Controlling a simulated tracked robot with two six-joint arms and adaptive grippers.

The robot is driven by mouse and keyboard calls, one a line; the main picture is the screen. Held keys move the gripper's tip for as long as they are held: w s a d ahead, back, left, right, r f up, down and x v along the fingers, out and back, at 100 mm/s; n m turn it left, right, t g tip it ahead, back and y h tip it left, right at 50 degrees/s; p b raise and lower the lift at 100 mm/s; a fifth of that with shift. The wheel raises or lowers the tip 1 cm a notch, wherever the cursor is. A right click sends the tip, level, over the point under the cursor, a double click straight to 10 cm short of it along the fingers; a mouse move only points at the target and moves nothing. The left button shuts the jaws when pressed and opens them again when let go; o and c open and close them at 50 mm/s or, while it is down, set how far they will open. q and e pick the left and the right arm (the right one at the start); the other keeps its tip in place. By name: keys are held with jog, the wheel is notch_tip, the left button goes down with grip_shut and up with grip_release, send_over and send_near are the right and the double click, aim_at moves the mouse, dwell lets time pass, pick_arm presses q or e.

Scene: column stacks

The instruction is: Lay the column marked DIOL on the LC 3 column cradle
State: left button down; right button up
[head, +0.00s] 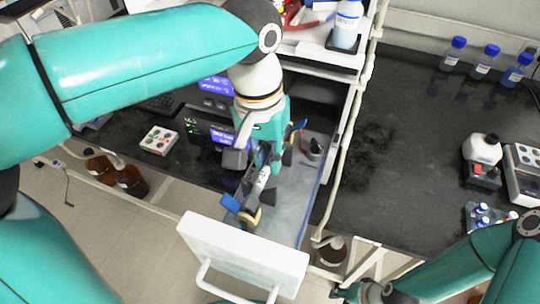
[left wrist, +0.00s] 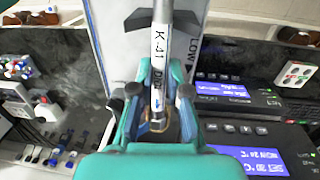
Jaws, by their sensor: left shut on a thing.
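My left gripper (head: 262,163) is over the open drawer and is shut on a slim column (head: 263,178) with a white label. In the left wrist view the label on the column (left wrist: 159,50) reads K-41 DIOL with a blue arrow, and the teal fingers (left wrist: 157,96) stand on both sides of it. The head view shows a blue piece (head: 230,203) near the front of the drawer and another blue piece (head: 298,125) farther back. I cannot read a mark LC 3 on anything. My right gripper (head: 385,292) is dark and partly seen at the bottom right.
The pulled-out drawer has a white front (head: 240,252) and a grey floor (head: 288,205). Instruments with lit displays (head: 222,137) stand on the dark bench to its left. The right bench (head: 385,130) has free room, with blue-capped bottles (head: 484,63) at the back.

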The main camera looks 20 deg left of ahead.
pick_arm(q)
jog(key=shift+f+b, duration=0.35)
jog(key=shift+f, duration=0.15)
jog(key=c, duration=1.1)
grip_release()
jog(key=r, duration=0.8)
jog(key=a+r, duration=0.1)
jog(key=r, duration=0.2)
jog(key=shift+r, duration=0.4)
